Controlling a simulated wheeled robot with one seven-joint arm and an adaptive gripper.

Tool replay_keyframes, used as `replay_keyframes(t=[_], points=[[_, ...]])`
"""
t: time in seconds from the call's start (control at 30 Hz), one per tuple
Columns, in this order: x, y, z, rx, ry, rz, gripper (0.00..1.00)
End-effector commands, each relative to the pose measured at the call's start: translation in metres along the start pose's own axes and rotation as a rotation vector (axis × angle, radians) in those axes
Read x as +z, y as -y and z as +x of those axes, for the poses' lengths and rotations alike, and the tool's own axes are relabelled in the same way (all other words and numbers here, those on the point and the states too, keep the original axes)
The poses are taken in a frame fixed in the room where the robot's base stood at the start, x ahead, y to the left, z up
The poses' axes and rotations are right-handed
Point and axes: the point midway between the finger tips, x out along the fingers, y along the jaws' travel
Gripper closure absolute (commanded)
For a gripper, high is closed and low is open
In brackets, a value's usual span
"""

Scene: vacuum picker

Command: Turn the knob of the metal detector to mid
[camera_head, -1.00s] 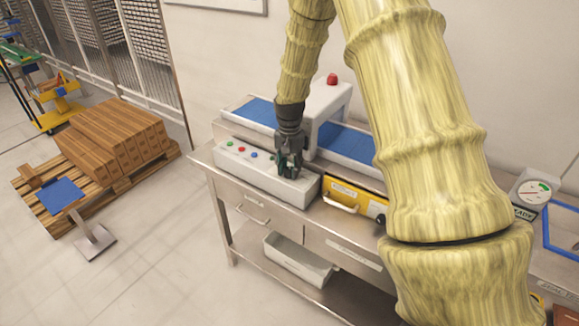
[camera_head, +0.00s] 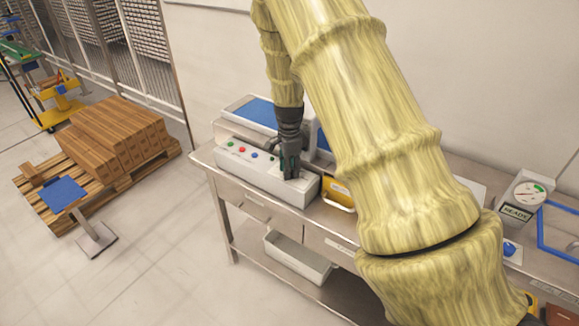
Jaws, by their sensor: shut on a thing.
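The metal detector is a light unit with a blue belt (camera_head: 257,111) and a long pale control box (camera_head: 236,168) at its front, on a steel table. A row of small coloured buttons (camera_head: 241,150) runs along the box top. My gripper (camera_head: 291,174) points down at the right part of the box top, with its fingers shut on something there. The knob is hidden by the fingers, so its setting cannot be seen. My arm hides the right part of the detector.
A yellow case (camera_head: 338,194) stands just right of the control box. A gauge with a READY sign (camera_head: 529,194) stands at the table's right. A grey bin (camera_head: 297,258) sits on the lower shelf. Boxes on a pallet (camera_head: 118,140) stand left on the floor.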

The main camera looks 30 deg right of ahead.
Motion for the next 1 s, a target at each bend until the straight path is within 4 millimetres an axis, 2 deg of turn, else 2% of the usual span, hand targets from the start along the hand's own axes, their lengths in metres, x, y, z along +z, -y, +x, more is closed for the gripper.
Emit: replay_keyframes(t=[0.3,0.77,0.8,0.9,1.0], points=[[-0.0001,0.0019,-0.0023,-0.005,-0.001,0.093,0.91],[-0.0001,0.0022,-0.0021,-0.005,0.000,0.106,0.91],[-0.0001,0.0022,-0.0021,-0.005,0.000,0.106,0.64],[-0.0001,0.0019,-0.0018,-0.005,0.000,0.105,0.46],[-0.0001,0.0013,-0.0013,-0.003,0.000,0.105,0.46]])
